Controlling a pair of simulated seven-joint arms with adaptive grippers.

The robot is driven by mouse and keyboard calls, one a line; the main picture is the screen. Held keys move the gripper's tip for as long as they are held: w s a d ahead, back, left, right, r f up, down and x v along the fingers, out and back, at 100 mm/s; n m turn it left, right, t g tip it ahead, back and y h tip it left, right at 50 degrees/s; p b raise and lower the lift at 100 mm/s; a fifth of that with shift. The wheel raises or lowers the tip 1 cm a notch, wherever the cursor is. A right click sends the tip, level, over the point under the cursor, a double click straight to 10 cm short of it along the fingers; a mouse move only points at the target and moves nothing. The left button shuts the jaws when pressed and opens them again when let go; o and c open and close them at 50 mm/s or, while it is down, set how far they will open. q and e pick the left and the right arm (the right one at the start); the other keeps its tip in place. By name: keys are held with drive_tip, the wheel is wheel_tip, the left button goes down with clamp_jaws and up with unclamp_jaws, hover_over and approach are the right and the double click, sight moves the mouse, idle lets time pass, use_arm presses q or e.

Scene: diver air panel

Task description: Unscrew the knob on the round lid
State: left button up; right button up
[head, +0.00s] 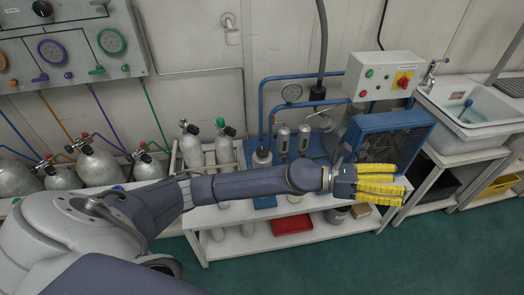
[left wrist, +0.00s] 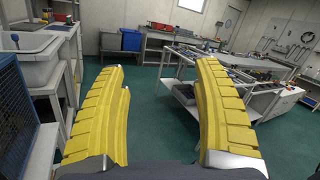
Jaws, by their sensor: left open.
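My left gripper (head: 381,187) reaches across the bench from the left in the head view, its yellow fingers in front of the blue compressor frame. In the left wrist view the two yellow fingers (left wrist: 158,68) stand wide apart with nothing between them. A small grey canister with a dark top (head: 262,158) stands on the bench, left of the gripper and behind my forearm. I cannot tell whether that top is the round lid with the knob; no such knob shows clearly. My right gripper is not in view.
The blue compressor (head: 390,140) stands behind the gripper, with a control box (head: 383,75) above. Cylinders (head: 192,147) stand to the left. A sink (head: 470,105) is at right. A red tray (head: 292,225) lies on the lower shelf. Green floor (head: 420,250) is clear in front.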

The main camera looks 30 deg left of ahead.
use_arm(q)
drive_tip(key=w+a+f+m+g+y, duration=0.2)
drive_tip(key=a+f+m+g+y, duration=0.1)
drive_tip(key=f+m+g+y, duration=0.25)
drive_tip(key=m+g+y, duration=0.1)
drive_tip(key=m+y, duration=0.4)
drive_tip(key=y, duration=0.8)
approach(262, 150)
drive_tip(key=shift+n, duration=0.25)
drive_tip(key=f, duration=1)
drive_tip(key=shift+w+f, duration=0.15)
drive_tip(key=shift+w, duration=0.1)
drive_tip(key=c, duration=1.3)
